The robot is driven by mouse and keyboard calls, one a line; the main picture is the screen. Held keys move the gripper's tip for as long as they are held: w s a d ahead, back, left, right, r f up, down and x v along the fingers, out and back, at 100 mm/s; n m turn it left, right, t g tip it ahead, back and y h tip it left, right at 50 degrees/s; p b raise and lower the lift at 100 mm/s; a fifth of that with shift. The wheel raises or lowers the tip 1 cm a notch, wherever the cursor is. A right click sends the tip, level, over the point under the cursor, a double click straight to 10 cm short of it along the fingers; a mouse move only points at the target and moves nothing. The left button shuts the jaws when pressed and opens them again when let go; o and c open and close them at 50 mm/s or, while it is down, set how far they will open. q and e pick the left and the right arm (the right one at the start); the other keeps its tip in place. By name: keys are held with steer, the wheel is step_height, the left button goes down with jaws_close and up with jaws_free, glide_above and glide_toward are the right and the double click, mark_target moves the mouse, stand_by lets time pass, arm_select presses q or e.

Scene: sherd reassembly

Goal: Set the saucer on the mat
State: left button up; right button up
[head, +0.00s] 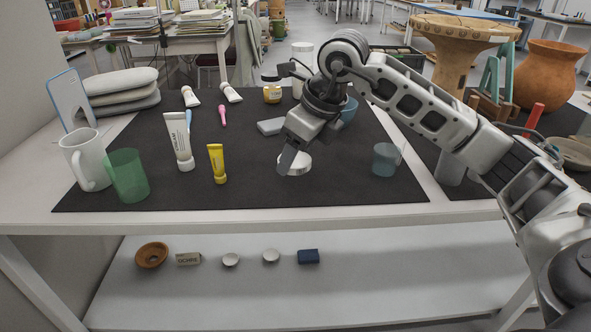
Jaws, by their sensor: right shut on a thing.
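My right gripper (290,163) reaches in from the right and points down over the dark mat (330,190). It is shut on a small white round dish, which looks like the saucer (299,164), gripping it at its left side. The saucer is low over the middle of the mat; I cannot tell whether its underside touches it. A finger hides part of its left side. My left gripper is not in view.
A white mug (84,158) stands at left. The front-middle mat is clear. Small items lie on the lower shelf (400,270).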

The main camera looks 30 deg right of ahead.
mark_target(299, 160)
steer(key=shift+w+f, duration=0.25)
steer(key=shift+f, duration=0.15)
steer(key=shift+w+f+b, duration=0.15)
steer(key=shift+f+b, duration=0.45)
steer(key=shift+f, duration=1.15)
steer(key=o, duration=1)
steer(key=shift+r, duration=0.1)
steer(key=shift+d+r, duration=0.1)
steer(key=shift+r, duration=0.2)
steer(key=p+v, duration=0.2)
steer(key=v, duration=0.9)
steer(key=shift+s+r+p, duration=0.25)
steer(key=shift+p, duration=0.15)
